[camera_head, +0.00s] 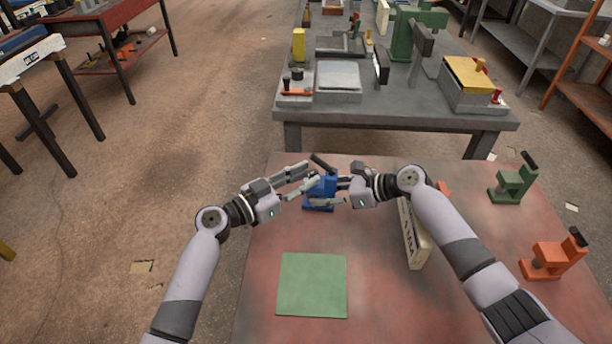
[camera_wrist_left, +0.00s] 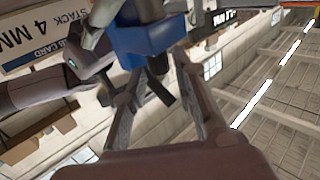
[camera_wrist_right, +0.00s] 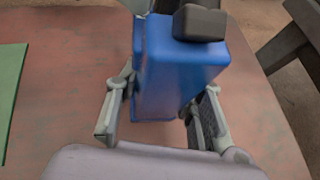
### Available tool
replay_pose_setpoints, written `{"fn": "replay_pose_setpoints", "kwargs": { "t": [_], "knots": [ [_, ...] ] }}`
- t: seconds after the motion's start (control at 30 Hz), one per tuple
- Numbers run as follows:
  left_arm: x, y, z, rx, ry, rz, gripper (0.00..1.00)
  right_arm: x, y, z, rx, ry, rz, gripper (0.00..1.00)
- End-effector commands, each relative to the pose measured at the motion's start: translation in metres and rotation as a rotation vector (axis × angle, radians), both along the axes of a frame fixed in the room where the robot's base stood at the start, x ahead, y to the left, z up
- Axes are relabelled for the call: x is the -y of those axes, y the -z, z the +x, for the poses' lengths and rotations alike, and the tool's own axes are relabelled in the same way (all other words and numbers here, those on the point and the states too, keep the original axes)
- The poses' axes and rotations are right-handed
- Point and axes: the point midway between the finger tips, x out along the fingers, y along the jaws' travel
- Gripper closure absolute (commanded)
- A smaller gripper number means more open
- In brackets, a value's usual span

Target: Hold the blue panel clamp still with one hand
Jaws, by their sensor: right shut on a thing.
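The blue panel clamp (camera_head: 322,190) is at the far part of the red-brown table, between my two hands. It has a dark lever on top. My right gripper (camera_head: 341,184) is shut on its blue body from the right. In the right wrist view the fingers (camera_wrist_right: 160,118) lie on either side of the blue body (camera_wrist_right: 180,75). My left gripper (camera_head: 307,178) is open at the clamp's left, fingers spread. In the left wrist view the clamp (camera_wrist_left: 145,40) is just beyond those fingers (camera_wrist_left: 148,72). I cannot tell whether they touch it or whether its base rests on the table.
A labelled card stack (camera_head: 414,238) lies partly under my right arm. A green clamp (camera_head: 513,184) and an orange clamp (camera_head: 553,258) stand at the right. A flat green mat (camera_head: 312,285) lies at the front left. A grey workbench (camera_head: 400,115) stands beyond the table.

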Motion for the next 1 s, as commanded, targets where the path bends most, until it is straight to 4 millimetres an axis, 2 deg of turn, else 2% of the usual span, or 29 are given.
{"fn": "replay_pose_setpoints", "kwargs": {
  "t": [0.4,0.77,1.0],
  "knots": [
    [0.0066,0.0000,0.0052,0.001,0.000,0.001,0.75,0.0006,0.0008,0.0001,-0.001,0.001,-0.001,0.80],
    [0.0063,0.0000,0.0050,0.001,0.000,0.001,0.99,0.0007,0.0009,0.0001,-0.002,0.002,-0.001,0.80],
    [0.0063,0.0000,0.0050,0.000,0.001,0.000,1.00,0.0008,0.0009,0.0002,-0.002,0.002,-0.002,0.80]
  ]
}}
